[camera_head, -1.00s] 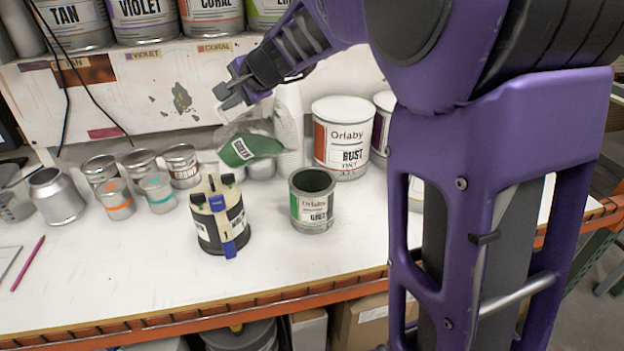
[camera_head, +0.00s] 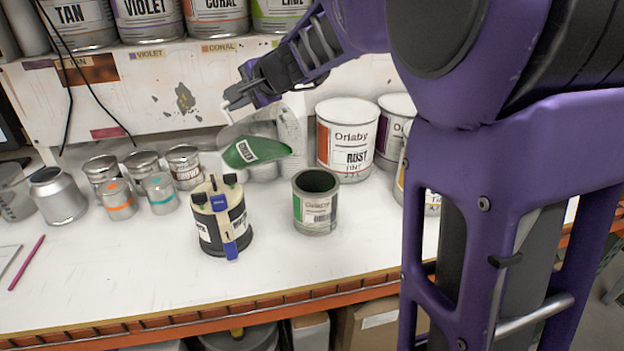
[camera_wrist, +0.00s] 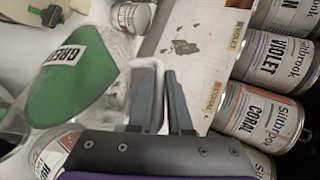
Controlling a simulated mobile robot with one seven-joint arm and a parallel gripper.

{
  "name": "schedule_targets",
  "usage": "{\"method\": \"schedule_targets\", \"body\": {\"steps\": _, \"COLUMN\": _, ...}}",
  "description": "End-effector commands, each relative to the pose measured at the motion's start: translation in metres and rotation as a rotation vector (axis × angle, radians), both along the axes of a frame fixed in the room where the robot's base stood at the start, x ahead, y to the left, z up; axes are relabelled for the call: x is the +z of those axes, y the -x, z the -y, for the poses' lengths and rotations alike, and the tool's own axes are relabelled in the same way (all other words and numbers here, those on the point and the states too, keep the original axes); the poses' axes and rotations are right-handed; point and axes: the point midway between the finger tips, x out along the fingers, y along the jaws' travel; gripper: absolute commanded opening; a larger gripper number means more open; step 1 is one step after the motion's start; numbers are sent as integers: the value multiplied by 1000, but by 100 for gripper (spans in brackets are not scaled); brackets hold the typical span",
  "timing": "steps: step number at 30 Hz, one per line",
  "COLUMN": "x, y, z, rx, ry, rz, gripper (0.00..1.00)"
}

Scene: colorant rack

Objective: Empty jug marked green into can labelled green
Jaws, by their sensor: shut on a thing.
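A clear jug (camera_head: 246,133) holds green paint and bears a label reading GREEN. My gripper (camera_head: 232,98) is shut on the jug near its top and holds it tilted above the table; the green paint (camera_head: 257,151) lies along its lower side toward the right. In the wrist view the jug's green contents (camera_wrist: 68,82) fill the left side, beside my gripper's fingers (camera_wrist: 158,98). An open can (camera_head: 316,206) with a green-and-white label stands upright on the table, in front and to the right of the jug. Its inside looks dark green; its label's wording is hard to read.
A black-and-white container with a blue strap (camera_head: 222,222) stands left of the can. A large Rust can (camera_head: 346,145) stands behind it. Several small cans (camera_head: 142,165) and a silver bottle (camera_head: 57,196) are at left. Labelled cans (camera_head: 147,18) line the shelf.

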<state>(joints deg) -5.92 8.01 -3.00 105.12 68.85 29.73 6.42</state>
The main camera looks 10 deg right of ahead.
Motion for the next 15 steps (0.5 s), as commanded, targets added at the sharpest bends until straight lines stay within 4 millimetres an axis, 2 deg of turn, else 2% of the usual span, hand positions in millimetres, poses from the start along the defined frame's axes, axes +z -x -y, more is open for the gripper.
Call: {"method": "schedule_targets", "body": {"steps": 15, "x": 0, "y": 1, "z": 4, "rx": -1, "ry": -30, "rz": 19, "gripper": 0}}
